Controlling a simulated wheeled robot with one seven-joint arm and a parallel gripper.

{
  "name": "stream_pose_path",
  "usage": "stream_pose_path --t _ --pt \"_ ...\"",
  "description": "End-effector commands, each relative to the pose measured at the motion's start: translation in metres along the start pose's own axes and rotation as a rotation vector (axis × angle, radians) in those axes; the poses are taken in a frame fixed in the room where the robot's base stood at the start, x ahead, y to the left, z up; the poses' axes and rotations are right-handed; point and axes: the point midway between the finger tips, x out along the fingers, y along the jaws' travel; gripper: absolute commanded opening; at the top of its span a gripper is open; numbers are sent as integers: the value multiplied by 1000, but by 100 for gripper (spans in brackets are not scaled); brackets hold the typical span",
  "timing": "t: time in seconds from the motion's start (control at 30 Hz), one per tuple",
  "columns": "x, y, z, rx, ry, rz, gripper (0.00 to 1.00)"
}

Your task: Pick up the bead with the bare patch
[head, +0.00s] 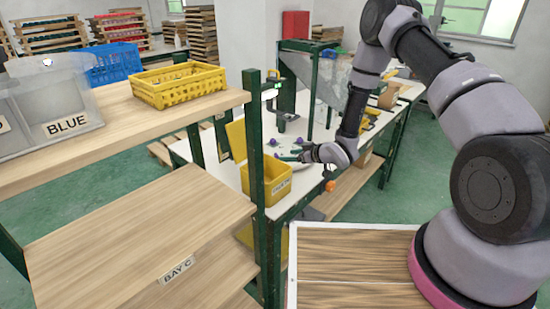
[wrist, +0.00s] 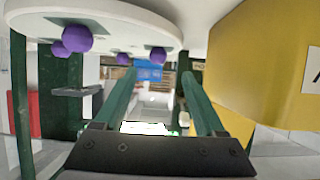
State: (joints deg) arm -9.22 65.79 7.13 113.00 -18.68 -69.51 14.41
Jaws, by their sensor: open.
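Several purple beads show in the wrist view, which looks upside down: one large bead (wrist: 77,39), one partly behind it (wrist: 61,49), a bead at the right (wrist: 158,55) and a small one (wrist: 122,58). They rest on a round white tray (wrist: 110,15), some on dark patches. I cannot make out a bare patch on any bead. In the head view a purple bead (head: 273,142) and another (head: 302,141) show near my gripper (head: 288,157). In the wrist view my gripper (wrist: 163,76) is open, its green fingers apart with nothing held between them.
A yellow bin (head: 266,186) with a label stands close to my gripper and also fills the right of the wrist view (wrist: 260,60). A green shelf post (head: 255,190) rises left of it.

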Motion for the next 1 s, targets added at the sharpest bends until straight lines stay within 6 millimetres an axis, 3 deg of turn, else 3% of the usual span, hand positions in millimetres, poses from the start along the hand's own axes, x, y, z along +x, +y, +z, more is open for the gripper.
stream_pose_path --t 0.27,0.53,0.87,1.0 --pt "26 0 0 -2 -2 0 72" --pt "65 3 1 -2 -1 0 72" --pt "72 4 0 0 -1 2 72" --pt "72 4 0 0 -1 2 19"
